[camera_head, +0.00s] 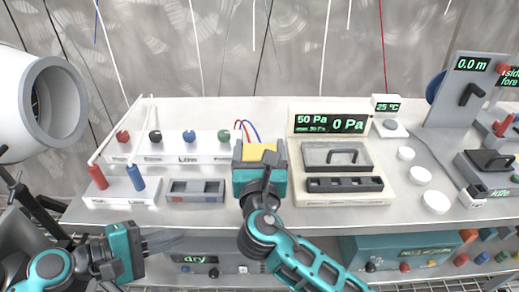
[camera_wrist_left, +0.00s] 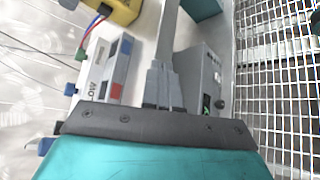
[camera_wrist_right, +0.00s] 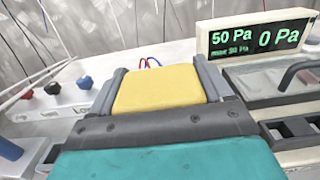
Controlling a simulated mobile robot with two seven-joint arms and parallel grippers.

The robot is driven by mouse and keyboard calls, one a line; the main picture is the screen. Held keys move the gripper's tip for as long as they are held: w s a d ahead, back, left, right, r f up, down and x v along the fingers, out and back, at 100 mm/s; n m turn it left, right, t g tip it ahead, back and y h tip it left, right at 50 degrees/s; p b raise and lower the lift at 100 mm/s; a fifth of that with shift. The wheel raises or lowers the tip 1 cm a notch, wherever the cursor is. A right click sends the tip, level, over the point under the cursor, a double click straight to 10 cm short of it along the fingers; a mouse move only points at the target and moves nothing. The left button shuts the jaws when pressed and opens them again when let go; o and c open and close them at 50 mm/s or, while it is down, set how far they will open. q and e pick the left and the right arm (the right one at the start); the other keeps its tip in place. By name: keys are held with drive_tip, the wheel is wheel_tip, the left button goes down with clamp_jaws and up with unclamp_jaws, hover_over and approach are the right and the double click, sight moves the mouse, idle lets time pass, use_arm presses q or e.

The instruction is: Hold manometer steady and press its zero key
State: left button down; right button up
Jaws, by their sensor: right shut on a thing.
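The yellow manometer (camera_head: 257,153) is held above the table in my right gripper (camera_head: 260,158). In the right wrist view the two fingers lie along both sides of the yellow body (camera_wrist_right: 158,88). A corner of it shows at the top of the left wrist view (camera_wrist_left: 122,10). Its face and zero key are not visible. Red and blue hoses (camera_head: 247,130) are beside it. My left gripper (camera_head: 165,240) is low, in front of the table edge and apart from the manometer. Its fingers (camera_wrist_left: 166,88) are together, with nothing seen between them.
A long white panel with coloured knobs (camera_head: 172,158) and a grey box with two slots (camera_head: 196,197) stand on the left. A red and blue post block (camera_head: 120,198) is beside them. A display reading 0 Pa (camera_head: 331,124) stands right of centre. A box marked dry (camera_head: 190,260) is below the tabletop.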

sight(222, 189)
use_arm(q)
drive_tip(key=w+r+n, duration=0.2)
drive_tip(key=w+r+n+t+h, duration=0.1)
drive_tip(key=w+r, duration=0.1)
drive_tip(key=shift+w+a+r+n, duration=0.1)
drive_tip(key=shift+a+r+n, duration=0.1)
drive_tip(key=shift+r+n, duration=0.15)
drive_tip(key=w+n+t, duration=0.1)
drive_tip(key=w, duration=0.1)
drive_tip(key=w+n+t, duration=0.1)
drive_tip(key=w, duration=0.2)
drive_tip(key=w+d+n+y, duration=0.1)
drive_tip(key=w, duration=0.1)
drive_tip(key=shift+w+f+t, duration=0.15)
drive_tip(key=shift+t, duration=0.25)
drive_tip(key=shift+w+d, duration=0.2)
drive_tip(key=shift+d, duration=4.15)
